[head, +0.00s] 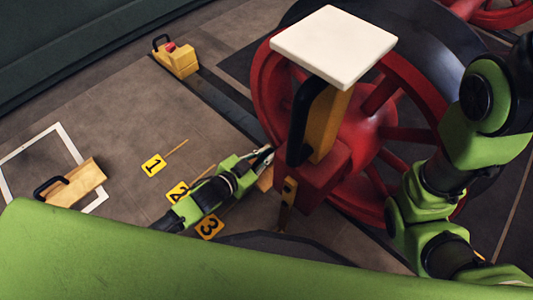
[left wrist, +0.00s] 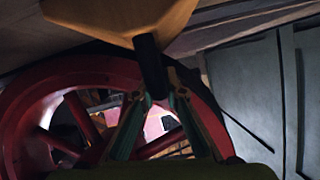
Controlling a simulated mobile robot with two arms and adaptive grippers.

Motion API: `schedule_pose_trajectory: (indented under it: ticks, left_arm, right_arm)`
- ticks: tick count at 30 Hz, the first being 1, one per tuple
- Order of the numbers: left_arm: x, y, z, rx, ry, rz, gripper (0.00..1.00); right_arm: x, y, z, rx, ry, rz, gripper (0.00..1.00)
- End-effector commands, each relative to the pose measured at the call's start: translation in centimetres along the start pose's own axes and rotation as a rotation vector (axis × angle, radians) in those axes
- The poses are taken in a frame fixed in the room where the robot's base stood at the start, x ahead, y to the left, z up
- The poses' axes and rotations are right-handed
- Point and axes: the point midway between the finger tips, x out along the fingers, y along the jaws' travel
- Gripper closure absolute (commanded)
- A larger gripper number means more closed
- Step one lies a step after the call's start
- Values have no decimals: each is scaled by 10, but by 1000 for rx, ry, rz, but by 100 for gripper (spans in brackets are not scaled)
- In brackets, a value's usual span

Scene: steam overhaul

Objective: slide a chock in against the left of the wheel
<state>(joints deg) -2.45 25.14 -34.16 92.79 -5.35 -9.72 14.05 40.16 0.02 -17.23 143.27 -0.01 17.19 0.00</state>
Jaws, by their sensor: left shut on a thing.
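The red spoked wheel (head: 268,85) with a dark tyre fills the upper right of the head view. It also shows in the left wrist view (left wrist: 35,90). My left gripper (head: 264,154) reaches in from the lower left, close to the wheel's lower left. In the left wrist view its fingers (left wrist: 153,88) are shut on the black handle of a yellow wooden chock (left wrist: 120,18). In the head view only a small part of this chock (head: 265,179) shows beside the gripper. Whether it touches the wheel, I cannot tell. My right gripper is out of view.
Another chock (head: 88,180) with a black handle lies by a white floor outline. A yellow block with a red top (head: 180,60) stands at the back. Number plates (head: 153,166) lie on the floor. A white plate (head: 333,45) on a yellow post stands before the wheel.

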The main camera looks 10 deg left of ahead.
Motion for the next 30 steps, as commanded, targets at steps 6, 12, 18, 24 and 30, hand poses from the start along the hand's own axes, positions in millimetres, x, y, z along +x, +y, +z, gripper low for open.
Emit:
schedule_pose_trajectory:
  ticks: [6, 12, 18, 24, 30]
  left_arm:
    - [0, 2, 0, -3, -1, 3, 100]
    - [0, 2, 1, -2, 0, 3, 81]
    - [0, 1, 0, -2, 0, 2, 69]
    - [-1, 1, 1, -2, -1, 2, 69]
    - [-20, 1, 1, -2, -1, 3, 69]
  right_arm:
    - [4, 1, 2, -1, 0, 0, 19]
    - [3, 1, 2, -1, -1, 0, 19]
    - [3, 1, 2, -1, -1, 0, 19]
    - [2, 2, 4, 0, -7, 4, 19]
    - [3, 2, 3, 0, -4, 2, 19]
